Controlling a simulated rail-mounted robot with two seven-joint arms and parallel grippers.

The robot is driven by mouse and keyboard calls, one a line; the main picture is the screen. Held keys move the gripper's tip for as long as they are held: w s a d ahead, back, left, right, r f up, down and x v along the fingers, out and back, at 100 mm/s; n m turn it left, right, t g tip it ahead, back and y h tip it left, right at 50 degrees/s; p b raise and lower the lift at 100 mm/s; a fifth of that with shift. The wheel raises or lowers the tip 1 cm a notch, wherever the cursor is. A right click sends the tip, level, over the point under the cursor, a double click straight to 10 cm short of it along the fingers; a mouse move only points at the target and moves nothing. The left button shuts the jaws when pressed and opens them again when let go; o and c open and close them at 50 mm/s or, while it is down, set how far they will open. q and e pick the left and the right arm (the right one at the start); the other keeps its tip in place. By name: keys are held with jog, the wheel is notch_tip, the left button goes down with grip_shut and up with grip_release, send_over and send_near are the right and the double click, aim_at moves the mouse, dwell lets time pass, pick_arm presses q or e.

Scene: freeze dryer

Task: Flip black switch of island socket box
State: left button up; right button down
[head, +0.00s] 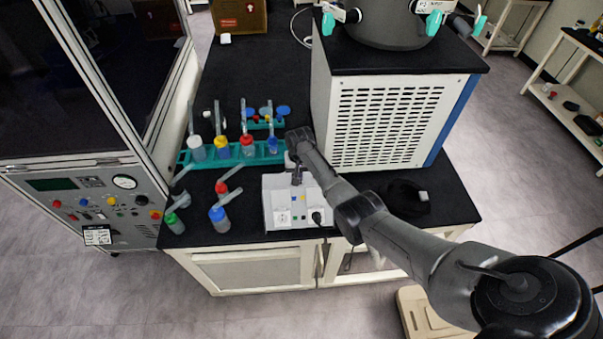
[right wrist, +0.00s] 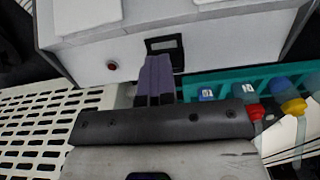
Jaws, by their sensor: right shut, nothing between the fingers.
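The island socket box (head: 276,193) is a white box near the front edge of the black bench, with sockets on its front and a plug in one at the right. In the right wrist view, the face of the box (right wrist: 215,38) towards the gripper carries a black switch (right wrist: 164,42) in a dark frame. My right gripper (head: 297,178) comes down at the far side of the box. Its shut, empty fingers (right wrist: 157,62) end at the switch, covering its lower part. I cannot tell whether they touch it. My left gripper is out of view.
A red button or lamp (right wrist: 112,65) sits beside the switch. A teal rack (head: 232,154) with capped flasks is at the left, and loose flasks (head: 220,219) lie nearby. A vented white cabinet (head: 385,120) stands close on the right. A control panel (head: 85,205) is at far left.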

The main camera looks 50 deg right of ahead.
jog(key=shift+a+f, duration=0.4)
jog(key=shift+f, duration=0.25)
jog(key=shift+r, duration=0.2)
jog(key=r+p, duration=0.3)
jog(key=shift+w+a+p, duration=0.2)
jog(key=shift+w+p, duration=0.05)
jog(key=shift+p, duration=0.1)
jog(key=r+p, duration=0.1)
jog(key=d+r+p, duration=0.1)
jog(key=shift+s+d+r+p, duration=0.1)
jog(key=shift+s+r+p, duration=0.2)
jog(key=shift+r+p, duration=0.05)
notch_tip(320, 180, up, 9)
jog(key=shift+s+d, duration=0.3)
jog(key=shift+r, duration=0.1)
